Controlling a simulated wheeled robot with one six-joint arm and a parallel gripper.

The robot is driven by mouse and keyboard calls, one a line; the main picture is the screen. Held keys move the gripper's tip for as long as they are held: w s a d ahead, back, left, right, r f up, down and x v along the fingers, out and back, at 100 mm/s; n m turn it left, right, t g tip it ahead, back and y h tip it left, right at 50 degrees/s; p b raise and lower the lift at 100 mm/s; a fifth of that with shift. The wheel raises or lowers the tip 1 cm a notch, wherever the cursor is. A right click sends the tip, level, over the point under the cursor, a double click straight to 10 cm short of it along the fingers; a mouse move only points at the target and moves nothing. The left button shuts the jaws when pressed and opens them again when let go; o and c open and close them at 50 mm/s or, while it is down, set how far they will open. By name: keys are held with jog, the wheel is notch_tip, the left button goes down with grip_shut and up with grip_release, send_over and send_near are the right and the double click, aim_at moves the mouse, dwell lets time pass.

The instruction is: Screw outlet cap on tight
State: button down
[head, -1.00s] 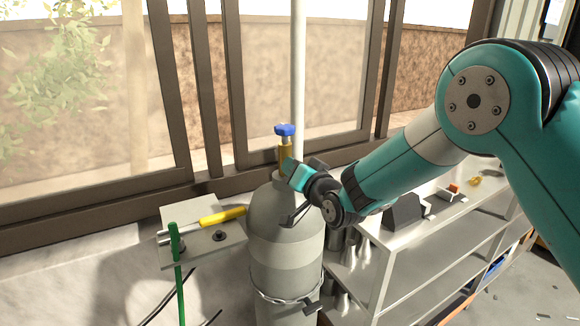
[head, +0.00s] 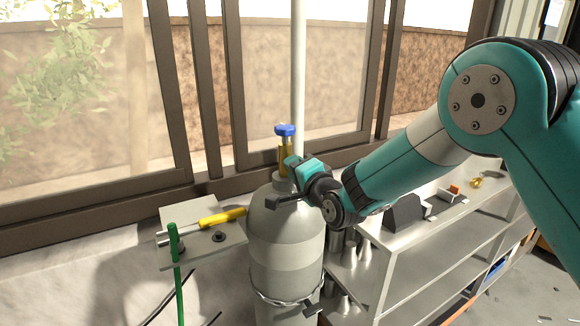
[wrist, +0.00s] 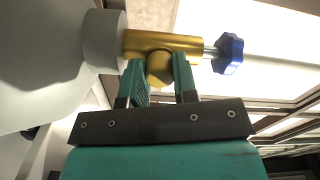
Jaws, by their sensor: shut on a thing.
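A grey gas cylinder (head: 286,240) stands upright with a brass valve (head: 285,150) and a blue handwheel (head: 285,130) on top. In the wrist view the brass valve body (wrist: 190,42) lies sideways, with the blue handwheel (wrist: 229,54) at right. The round brass outlet cap (wrist: 159,69) faces my wrist camera at the valve's side. My gripper (wrist: 158,76) is shut on the cap, one teal finger on each side of it. In the head view my gripper (head: 294,166) reaches the valve from the right and hides the outlet and cap.
A small shelf plate (head: 196,255) left of the cylinder holds a yellow-handled tool (head: 222,216). A green rod (head: 178,275) stands in front of it. A steel rack (head: 400,245) stands at right. A window frame (head: 195,180) and white pole (head: 298,80) are close behind.

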jog(key=m, duration=0.3)
jog(key=shift+s+f+m, duration=0.1)
jog(key=shift+f+m, duration=0.1)
jog(key=shift+m, duration=0.1)
jog(key=c, duration=0.8)
grip_release()
jog(key=shift+r, duration=0.15)
jog(key=shift+d, duration=0.1)
jog(key=s+d+f+n+g+h+b, duration=0.1)
jog(key=s+d+n+g, duration=0.4)
jog(key=s, duration=0.8)
jog(key=s+d+f+n+g+h+b, duration=0.1)
jog(key=s+d+n+g+h+b, duration=0.2)
jog(key=s+d+n, duration=0.4)
jog(key=s+d+f+n+g+h+b, duration=0.1)
jog(key=s+d+n+g+b, duration=0.3)
jog(key=s, duration=1.5)
jog(key=d+n+g, duration=0.2)
jog(key=d+g, duration=0.1)
jog(key=shift+d+f+h, duration=0.15)
jog(key=shift+f+h, duration=0.25)
